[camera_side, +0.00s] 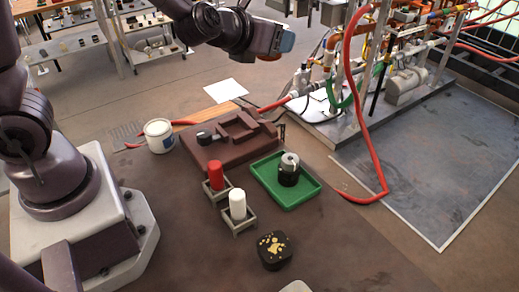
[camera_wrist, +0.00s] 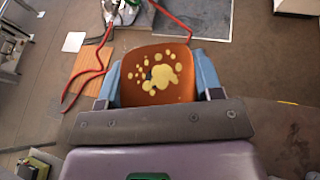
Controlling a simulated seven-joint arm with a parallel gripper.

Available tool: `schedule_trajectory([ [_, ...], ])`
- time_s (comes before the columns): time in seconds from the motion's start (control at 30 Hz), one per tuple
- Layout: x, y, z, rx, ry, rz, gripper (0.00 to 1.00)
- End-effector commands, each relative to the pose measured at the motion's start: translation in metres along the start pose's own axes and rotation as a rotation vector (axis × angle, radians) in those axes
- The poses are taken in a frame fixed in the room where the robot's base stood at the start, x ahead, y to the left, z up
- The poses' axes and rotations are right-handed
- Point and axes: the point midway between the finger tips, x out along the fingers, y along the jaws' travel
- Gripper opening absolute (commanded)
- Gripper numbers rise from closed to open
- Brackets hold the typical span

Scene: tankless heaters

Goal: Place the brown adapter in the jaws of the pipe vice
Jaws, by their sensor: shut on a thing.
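The brown adapter (camera_wrist: 158,76), a rounded orange-brown block with yellow spots on its face, is held between the blue fingers of my gripper (camera_wrist: 160,85) in the wrist view. In the side view my gripper (camera_side: 286,41) is raised at the top, above and behind the bench, with a blue finger and a little orange showing. The adapter is mostly hidden there. The pipe vice (camera_side: 222,150), dark reddish-brown with raised jaws and a grey round part at its left, lies on the bench, well below my gripper and apart from it.
A green tray (camera_side: 264,190) holds a black and silver cylinder (camera_side: 289,169). Red (camera_side: 215,173) and white (camera_side: 237,204) cylinders stand in grey holders. A black spotted block (camera_side: 274,251) is in front, and a white tub (camera_side: 158,135) is left of the vice. Red hoses run behind.

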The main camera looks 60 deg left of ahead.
Motion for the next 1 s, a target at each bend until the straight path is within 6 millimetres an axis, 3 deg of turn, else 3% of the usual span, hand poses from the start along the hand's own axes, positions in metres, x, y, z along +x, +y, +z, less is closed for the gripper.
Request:
schedule_trajectory([
  [0.07, -0.001, 0.005, 0.005, -0.01, -0.004, 0.019, 0.2],
  [0.17, 0.002, 0.013, -0.006, -0.03, 0.003, 0.079, 0.2],
  [0.27, 0.004, 0.023, -0.029, -0.072, 0.007, 0.19, 0.2],
  [0.47, -0.005, 0.051, -0.1, -0.213, 0.007, 0.552, 0.2],
  [0.7, -0.037, 0.068, -0.169, -0.392, -0.002, 0.974, 0.2],
  [1.0, -0.091, 0.066, -0.234, -0.602, -0.005, 1.471, 0.2],
])
